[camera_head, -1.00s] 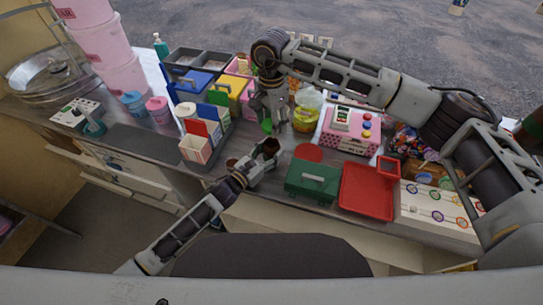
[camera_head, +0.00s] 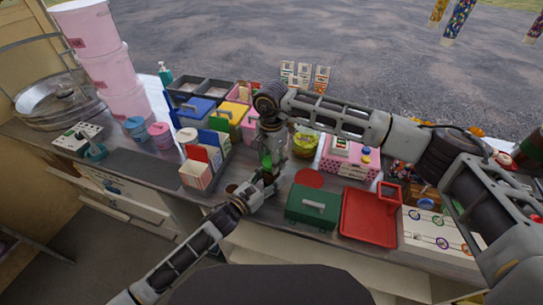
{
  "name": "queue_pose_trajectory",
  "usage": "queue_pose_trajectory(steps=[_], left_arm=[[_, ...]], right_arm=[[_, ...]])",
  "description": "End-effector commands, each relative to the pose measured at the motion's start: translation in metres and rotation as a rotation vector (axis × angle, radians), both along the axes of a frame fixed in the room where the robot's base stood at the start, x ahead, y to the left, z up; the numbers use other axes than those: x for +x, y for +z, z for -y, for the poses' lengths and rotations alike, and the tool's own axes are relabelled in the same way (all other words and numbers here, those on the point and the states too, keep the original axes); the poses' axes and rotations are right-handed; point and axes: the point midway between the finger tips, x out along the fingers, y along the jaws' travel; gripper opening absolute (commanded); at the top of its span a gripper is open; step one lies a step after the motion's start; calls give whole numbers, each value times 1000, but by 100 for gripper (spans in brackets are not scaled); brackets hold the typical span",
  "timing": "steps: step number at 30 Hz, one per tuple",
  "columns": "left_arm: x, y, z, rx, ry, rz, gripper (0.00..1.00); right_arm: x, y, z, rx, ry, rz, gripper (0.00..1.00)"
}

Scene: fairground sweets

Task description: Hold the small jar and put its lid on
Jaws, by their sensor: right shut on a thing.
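My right gripper (camera_head: 270,155) points down over the counter, shut on a green lid (camera_head: 266,161). My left gripper (camera_head: 265,187) comes in from the lower left and lies just below the right one, at the small dark brown jar. The jar is now mostly hidden by the two grippers. Whether the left fingers are closed on it is too small to tell. The lid is over the jar's place; whether they touch cannot be seen.
A green box (camera_head: 313,207) and a red tray (camera_head: 369,215) stand right of the grippers, with a red disc (camera_head: 309,178) behind. A caddy of cartons (camera_head: 197,174) is to the left. A yellow-green jar (camera_head: 306,143) and pink box (camera_head: 350,158) stand behind.

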Motion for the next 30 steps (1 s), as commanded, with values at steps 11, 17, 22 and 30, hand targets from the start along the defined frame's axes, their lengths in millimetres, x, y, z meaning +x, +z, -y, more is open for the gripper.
queue_pose_trajectory(steps=[11, 17, 22, 30], left_arm=[[0, 0, 0, 0, 0, 0, 10], [0, 0, 0, 0, 0, 0, 10], [0, 0, 0, 0, 0, 0, 10], [0, 0, 0, 0, 0, 0, 10]], right_arm=[[0, 0, 0, 0, 0, 0, 46], [0, -1, 0, 0, 0, 0, 46], [0, -6, 0, 0, -1, -1, 46], [-1, -16, 0, 0, -3, -1, 46]])
